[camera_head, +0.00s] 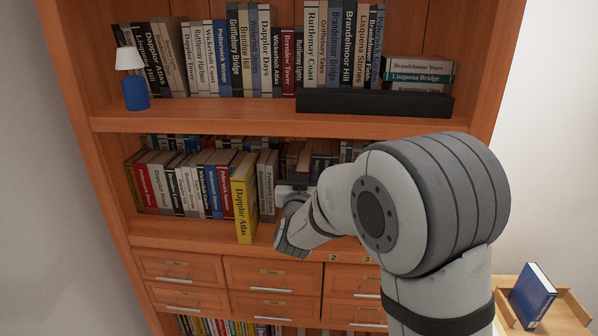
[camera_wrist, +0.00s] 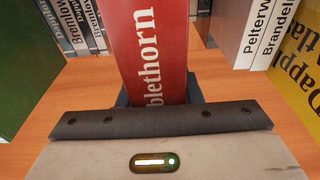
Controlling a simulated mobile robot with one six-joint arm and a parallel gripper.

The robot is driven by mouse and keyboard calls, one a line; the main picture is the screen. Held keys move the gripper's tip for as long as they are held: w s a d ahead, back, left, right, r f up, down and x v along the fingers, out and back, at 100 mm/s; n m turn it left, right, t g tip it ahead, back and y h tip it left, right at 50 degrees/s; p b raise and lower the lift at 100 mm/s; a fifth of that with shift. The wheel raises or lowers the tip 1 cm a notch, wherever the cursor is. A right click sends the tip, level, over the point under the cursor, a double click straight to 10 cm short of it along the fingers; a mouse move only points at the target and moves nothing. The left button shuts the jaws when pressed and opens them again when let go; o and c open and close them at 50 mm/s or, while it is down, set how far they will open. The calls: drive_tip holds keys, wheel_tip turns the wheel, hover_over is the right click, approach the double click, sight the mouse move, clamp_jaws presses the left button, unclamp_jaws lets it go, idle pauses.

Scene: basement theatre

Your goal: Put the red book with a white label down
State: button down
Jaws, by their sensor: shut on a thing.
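The red book (camera_wrist: 125,40) fills the upper middle of the wrist view, with large white lettering ending in "blethorn" on its face towards me. My gripper (camera_wrist: 158,95) is shut on it, with dark fingers showing at both sides of its near end. I see no separate white label on the part in view. In the head view my gripper (camera_head: 290,190) is at the middle shelf (camera_head: 190,232), just right of the yellow Dapplor Atlas (camera_head: 244,205). There my arm covers much of that area, and I cannot clearly make out the held book or whether it touches the shelf.
Several books (camera_head: 180,185) stand left of the yellow book. In the wrist view a green book (camera_wrist: 25,60) is at left and pale books (camera_wrist: 245,30) at right, with bare wood beside the red book. A blue book (camera_head: 532,296) stands in a wooden tray (camera_head: 572,312).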

drive_tip(key=shift+s, duration=0.15)
drive_tip(key=shift+f, duration=0.1)
drive_tip(key=shift+f, duration=0.15)
drive_tip(key=c, duration=1)
unclamp_jaws()
drive_tip(key=shift+c, duration=0.2)
